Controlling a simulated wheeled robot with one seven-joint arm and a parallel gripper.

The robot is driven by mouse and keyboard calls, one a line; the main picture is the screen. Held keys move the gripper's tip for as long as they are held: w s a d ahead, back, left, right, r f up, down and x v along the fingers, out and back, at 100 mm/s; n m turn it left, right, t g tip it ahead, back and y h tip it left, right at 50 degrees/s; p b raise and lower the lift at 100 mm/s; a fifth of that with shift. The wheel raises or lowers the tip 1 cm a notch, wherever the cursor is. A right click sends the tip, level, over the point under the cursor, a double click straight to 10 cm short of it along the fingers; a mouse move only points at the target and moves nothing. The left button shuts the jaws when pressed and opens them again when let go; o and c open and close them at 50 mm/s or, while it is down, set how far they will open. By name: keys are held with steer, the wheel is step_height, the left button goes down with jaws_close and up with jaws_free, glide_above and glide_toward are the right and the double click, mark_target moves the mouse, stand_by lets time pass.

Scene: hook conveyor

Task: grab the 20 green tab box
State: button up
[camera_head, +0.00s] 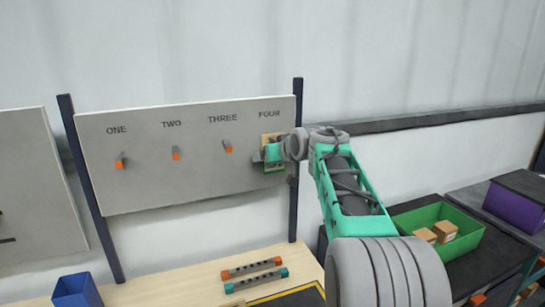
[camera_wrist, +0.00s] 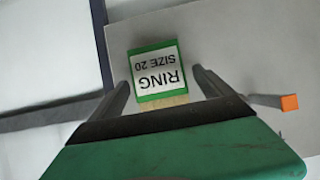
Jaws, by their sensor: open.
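The green tab box (camera_wrist: 156,72) has a white label reading "RING SIZE 20", upside down in the wrist view. Its tan body shows below the label there. In the head view the box (camera_head: 268,137) is at the FOUR position on the grey board (camera_head: 190,185), partly hidden by my gripper (camera_head: 271,153). My gripper (camera_wrist: 160,80) is open, with one finger on each side of the box in the wrist view and visible gaps between. Whether the fingertips reach past its front face is hard to tell. The hook behind the box is hidden.
Hooks ONE (camera_head: 121,161), TWO (camera_head: 176,153) and THREE (camera_head: 228,147) have orange tips and are empty. A green bin (camera_head: 410,218) with small boxes stands right. A purple bin (camera_head: 515,208) is farther right, and a blue bin (camera_head: 76,291) lower left.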

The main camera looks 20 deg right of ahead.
steer(key=shift+c, duration=0.4)
steer(key=c, duration=1.4)
